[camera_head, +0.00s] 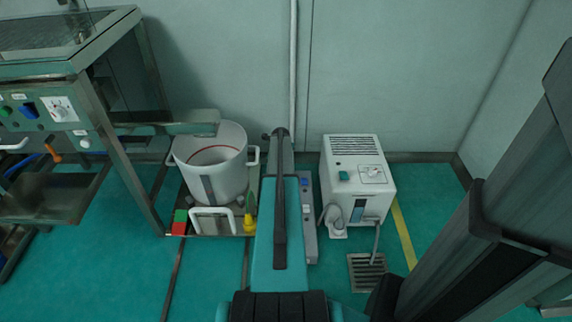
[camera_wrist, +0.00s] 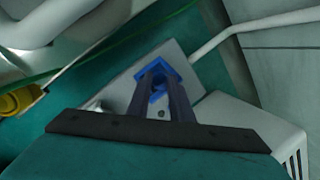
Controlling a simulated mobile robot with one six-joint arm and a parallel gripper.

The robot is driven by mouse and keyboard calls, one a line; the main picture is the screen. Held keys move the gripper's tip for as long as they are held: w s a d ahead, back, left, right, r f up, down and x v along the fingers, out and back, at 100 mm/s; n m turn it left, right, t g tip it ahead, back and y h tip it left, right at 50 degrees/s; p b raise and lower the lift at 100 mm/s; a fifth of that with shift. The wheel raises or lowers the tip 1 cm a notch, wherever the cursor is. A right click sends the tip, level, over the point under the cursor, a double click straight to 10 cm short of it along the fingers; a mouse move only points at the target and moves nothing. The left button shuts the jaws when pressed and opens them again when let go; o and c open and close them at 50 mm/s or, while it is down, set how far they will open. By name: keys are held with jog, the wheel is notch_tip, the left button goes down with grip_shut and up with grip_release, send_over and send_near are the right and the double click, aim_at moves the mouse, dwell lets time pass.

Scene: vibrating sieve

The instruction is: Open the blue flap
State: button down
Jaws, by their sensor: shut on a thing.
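The blue flap (camera_wrist: 151,68) shows in the wrist view on a light grey panel (camera_wrist: 186,58). My gripper (camera_wrist: 159,88) reaches over the panel, and its two dark fingers are shut on the blue flap. Blue shows beyond and between the fingertips, and the fingers hide part of it. The flap's exact angle is hard to tell. In the head view, my arm extends forward and hides my gripper. A long grey strip (camera_head: 310,241) with a small blue part shows just right of my arm.
A white bucket (camera_head: 212,183) stands left of my arm, with a yellow item (camera_head: 249,223) near its base. A white machine (camera_head: 354,179) stands to the right, beside a floor grate (camera_head: 367,272). A metal-framed bench (camera_head: 147,107) is at the left. Green floor is clear at front left.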

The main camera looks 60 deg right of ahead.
jog(key=shift+w+a+f+p, duration=0.3)
jog(key=shift+w+a+p, duration=0.35)
jog(key=shift+w, duration=0.2)
jog(key=shift+w+a+f+p, duration=0.25)
jog(key=shift+w+a+p, duration=0.25)
jog(key=shift+w+a, duration=0.25)
jog(key=c, duration=1.6)
grip_release()
jog(key=shift+d, duration=0.1)
jog(key=shift+o, duration=0.2)
jog(key=shift+d+r, duration=0.1)
jog(key=shift+d, duration=0.05)
jog(key=p+v, duration=0.2)
jog(key=v, duration=1.1)
jog(key=shift+r+p, duration=0.35)
jog(key=shift+r, duration=0.05)
